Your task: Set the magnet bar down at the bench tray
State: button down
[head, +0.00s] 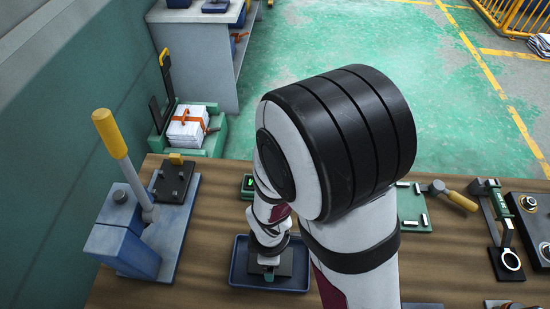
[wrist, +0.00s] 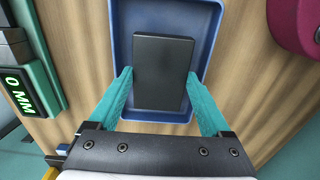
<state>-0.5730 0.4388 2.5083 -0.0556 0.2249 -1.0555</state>
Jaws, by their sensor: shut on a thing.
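The magnet bar appears as a dark grey rectangular block (wrist: 165,72) between the teal fingers of my gripper (wrist: 159,78) in the wrist view. The fingers press on its two long sides. In the head view my gripper (head: 269,271) points down over the blue bench tray (head: 240,281), and the dark block (head: 286,263) shows inside the tray's outline. In the wrist view the blue tray (wrist: 121,40) lies beneath the block, with its floor bare around it. I cannot tell whether the block touches the tray floor. My arm hides part of the tray in the head view.
A lever press (head: 125,240) with a yellow handle stands left of the tray. A small green display (head: 249,184) sits behind the tray; it reads 0 MM in the wrist view (wrist: 22,97). A green plate (head: 413,207) and a hammer (head: 453,196) lie to the right.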

jog(key=shift+f, duration=0.75)
grip_release()
notch_tip(320, 180, up, 16)
jog(key=shift+f, duration=0.15)
